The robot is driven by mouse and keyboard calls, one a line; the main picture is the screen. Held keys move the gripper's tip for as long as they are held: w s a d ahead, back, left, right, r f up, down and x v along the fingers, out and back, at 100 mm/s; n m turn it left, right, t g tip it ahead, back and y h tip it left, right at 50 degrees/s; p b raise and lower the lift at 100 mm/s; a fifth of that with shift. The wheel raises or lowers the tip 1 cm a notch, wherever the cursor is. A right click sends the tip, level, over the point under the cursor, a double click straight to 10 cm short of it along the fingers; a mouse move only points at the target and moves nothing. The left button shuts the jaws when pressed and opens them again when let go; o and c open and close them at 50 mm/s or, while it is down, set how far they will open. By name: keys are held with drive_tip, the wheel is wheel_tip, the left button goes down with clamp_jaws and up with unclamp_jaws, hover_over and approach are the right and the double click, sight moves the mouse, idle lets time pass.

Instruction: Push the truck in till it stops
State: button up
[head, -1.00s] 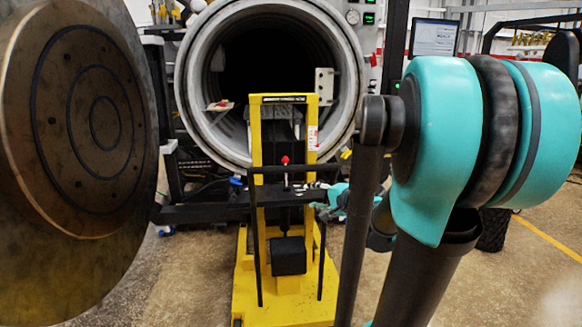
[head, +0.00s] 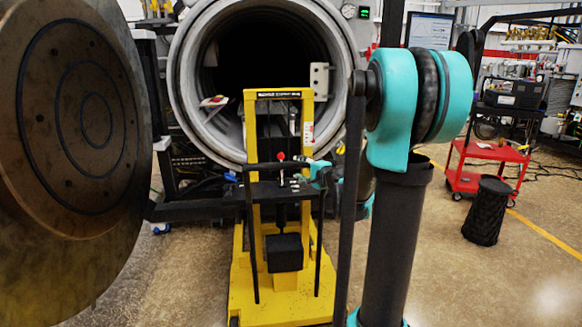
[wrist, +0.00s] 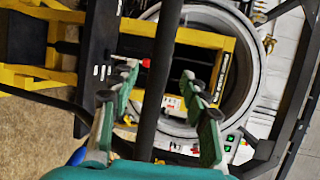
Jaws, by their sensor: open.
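The yellow truck (head: 306,125) stands upright in front of the round furnace mouth (head: 345,60), its mast overlapping the opening. A black handle frame (head: 252,235) with a crossbar rises on its near side. My gripper (head: 314,172) is at the right end of this crossbar. In the wrist view my gripper (wrist: 158,78) is open, its green fingers on either side of a dark bar (wrist: 165,50), which looks like the crossbar. I cannot tell whether they touch it. The truck's yellow mast (wrist: 205,38) and the furnace rim (wrist: 252,50) lie beyond. The truck's far end is hidden.
The open furnace door (head: 70,120) fills the left side. A red cart (head: 488,165) and a black bin (head: 487,212) stand at the right. The floor between my arm and the bin is clear.

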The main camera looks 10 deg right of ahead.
sight(293, 166)
drive_tip(key=x, duration=0.6)
drive_tip(key=shift+w+a+f, duration=0.1)
drive_tip(key=shift+w, duration=0.05)
drive_tip(key=shift+c, duration=0.5)
clamp_jaws()
